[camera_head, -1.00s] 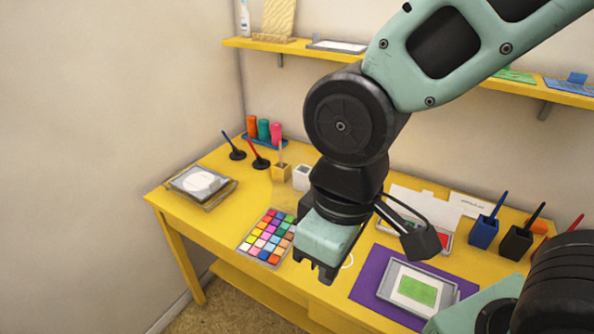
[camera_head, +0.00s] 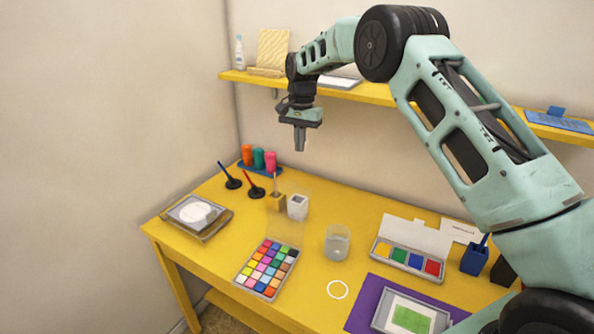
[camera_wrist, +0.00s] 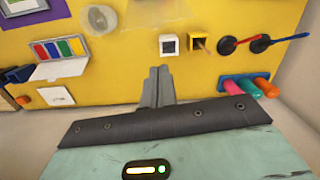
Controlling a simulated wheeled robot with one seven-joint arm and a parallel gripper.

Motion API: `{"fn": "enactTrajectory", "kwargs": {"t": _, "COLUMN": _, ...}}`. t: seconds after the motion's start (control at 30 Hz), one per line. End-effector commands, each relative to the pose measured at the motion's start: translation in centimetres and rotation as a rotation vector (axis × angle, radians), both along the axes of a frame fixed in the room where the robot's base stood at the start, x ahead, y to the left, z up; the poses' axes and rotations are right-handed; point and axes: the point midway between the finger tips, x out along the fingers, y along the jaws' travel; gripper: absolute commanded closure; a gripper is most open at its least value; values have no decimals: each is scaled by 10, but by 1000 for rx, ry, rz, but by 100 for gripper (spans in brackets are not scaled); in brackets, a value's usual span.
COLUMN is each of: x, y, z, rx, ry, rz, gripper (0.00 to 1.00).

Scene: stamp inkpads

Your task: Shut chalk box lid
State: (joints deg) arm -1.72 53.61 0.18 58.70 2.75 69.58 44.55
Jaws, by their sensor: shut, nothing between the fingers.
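A flat box with a grid of many coloured squares (camera_head: 266,269) lies on the yellow table; it looks like the chalk box. A clear lid (camera_head: 287,228) stands raised at its back edge, so the box is open. Part of this clear lid shows at the top of the wrist view (camera_wrist: 150,12). My gripper (camera_head: 300,148) points down, high above the back of the table, behind and above the box and apart from it. Its fingers are together and empty, as they show in the wrist view (camera_wrist: 160,82).
A four-colour pad box (camera_head: 409,261) with a raised white lid stands right. A clear jar (camera_head: 337,242), white cup (camera_head: 297,207) and yellow holder (camera_head: 277,202) stand near the chalk box. Coloured cylinders (camera_head: 259,158) stand at the back. A yellow shelf (camera_head: 373,95) runs along the wall.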

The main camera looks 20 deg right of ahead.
Motion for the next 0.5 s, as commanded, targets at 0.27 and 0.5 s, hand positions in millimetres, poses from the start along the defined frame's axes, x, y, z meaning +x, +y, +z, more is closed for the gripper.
{"fn": "enactTrajectory", "kwargs": {"t": 0.27, "x": 9, "y": -14, "z": -17, "rx": -15, "ry": 4, "rz": -47, "gripper": 100}}
{"fn": "enactTrajectory", "kwargs": {"t": 0.5, "x": 6, "y": -13, "z": -60, "rx": -14, "ry": 8, "rz": -45, "gripper": 100}}
